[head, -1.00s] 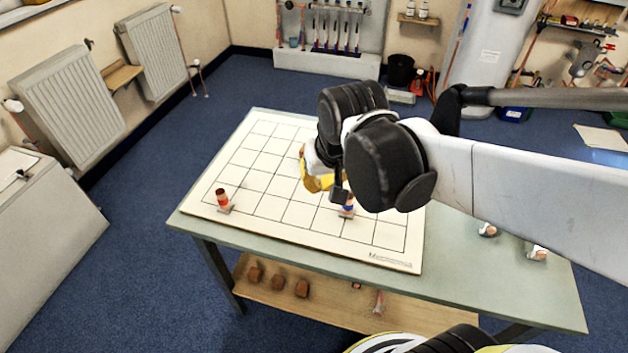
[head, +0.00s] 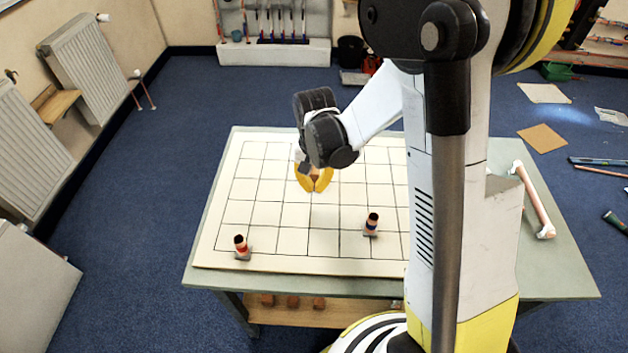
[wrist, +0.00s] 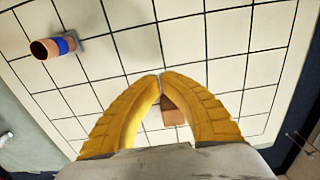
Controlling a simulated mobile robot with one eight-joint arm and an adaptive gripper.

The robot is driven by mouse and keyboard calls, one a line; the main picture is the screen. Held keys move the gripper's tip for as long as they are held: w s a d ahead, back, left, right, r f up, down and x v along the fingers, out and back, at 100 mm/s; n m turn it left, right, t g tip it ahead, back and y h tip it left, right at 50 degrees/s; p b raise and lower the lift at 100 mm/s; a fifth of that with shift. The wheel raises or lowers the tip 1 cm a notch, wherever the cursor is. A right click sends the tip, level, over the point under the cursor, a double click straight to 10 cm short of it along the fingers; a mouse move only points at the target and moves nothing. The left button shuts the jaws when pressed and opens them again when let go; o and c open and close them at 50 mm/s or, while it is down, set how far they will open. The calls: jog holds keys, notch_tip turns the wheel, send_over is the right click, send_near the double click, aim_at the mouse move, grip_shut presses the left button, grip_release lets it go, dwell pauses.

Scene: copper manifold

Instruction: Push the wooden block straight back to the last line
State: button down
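The wooden block (wrist: 172,113) is a small brown block. In the wrist view it shows in the gap enclosed by the two yellow fingers, partly covered by the right one. In the head view only a brown patch (head: 314,173) shows between the fingers. It is over the white board (head: 225,258) with black grid lines, toward its back half. My gripper (head: 318,189) is low over the board. I cannot tell whether the fingers touch the block.
A copper piece with a blue band (head: 371,224) stands on the board at front right. One with a red band (head: 241,246) stands at front left. A white-ended copper pipe (head: 535,203) lies on the table's right side.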

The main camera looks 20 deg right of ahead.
aim_at(315, 193)
notch_tip(315, 193, down, 6)
jog(key=shift+f+b, duration=0.15)
jog(key=shift+b, duration=0.9)
jog(key=w, duration=0.1)
jog(key=w+d+b, duration=0.1)
jog(key=w, duration=0.1)
jog(key=shift+d+f, duration=0.1)
jog(key=shift+f, duration=0.1)
jog(key=shift+w+d+r, duration=0.15)
jog(key=shift+w, duration=0.25)
jog(key=w+d, duration=0.2)
jog(key=w, duration=0.3)
jog(key=w+d, duration=0.2)
jog(key=w, duration=0.3)
jog(key=w+d, duration=0.2)
jog(key=w, duration=0.3)
jog(key=shift+w+d, duration=0.1)
jog(key=shift+d, duration=0.05)
